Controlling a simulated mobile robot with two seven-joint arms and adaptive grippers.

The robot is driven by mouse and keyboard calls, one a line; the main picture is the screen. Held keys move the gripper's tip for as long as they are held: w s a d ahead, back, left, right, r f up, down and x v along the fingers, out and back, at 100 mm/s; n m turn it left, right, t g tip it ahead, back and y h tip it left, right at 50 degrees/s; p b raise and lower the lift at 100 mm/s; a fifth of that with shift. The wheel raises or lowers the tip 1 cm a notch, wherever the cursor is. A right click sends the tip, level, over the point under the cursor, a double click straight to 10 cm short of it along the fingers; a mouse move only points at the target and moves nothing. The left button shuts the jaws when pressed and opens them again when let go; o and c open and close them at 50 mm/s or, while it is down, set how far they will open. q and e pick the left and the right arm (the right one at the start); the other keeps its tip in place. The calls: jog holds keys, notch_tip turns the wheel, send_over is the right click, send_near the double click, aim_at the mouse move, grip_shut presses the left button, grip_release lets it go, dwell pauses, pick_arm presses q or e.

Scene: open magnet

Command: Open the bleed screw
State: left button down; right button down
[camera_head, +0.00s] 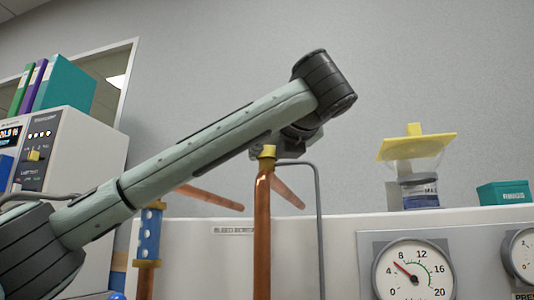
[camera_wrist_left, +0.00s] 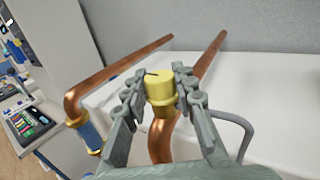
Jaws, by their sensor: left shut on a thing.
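The bleed screw is a yellow cap with a dark slot on top. It shows in the left wrist view (camera_wrist_left: 160,92) on the end of a copper pipe (camera_wrist_left: 162,141), and in the head view (camera_head: 267,152) on top of the upright pipe. My left gripper (camera_wrist_left: 160,88) is shut on the cap, with one finger on each side of it. In the head view my left arm comes in from the lower left, and its wrist hangs over the cap and hides part of the gripper. My right gripper is in neither view.
A pressure gauge (camera_head: 413,271) is on the panel at the lower right. A funnel with a yellow top (camera_head: 416,146) and a teal box (camera_head: 504,192) stand on the ledge. A second copper pipe with a blue sleeve (camera_head: 149,235) stands left. A grey bent tube (camera_head: 319,210) runs close by.

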pick_arm(q)
jog(key=shift+f+y, duration=0.1)
jog(key=shift+y, duration=0.2)
jog(key=c, duration=1.2)
grip_release()
jog(key=shift+s, duration=0.1)
jog(key=v, duration=1.1)
jog(key=shift+s+d, duration=0.2)
jog(key=shift+s, duration=0.2)
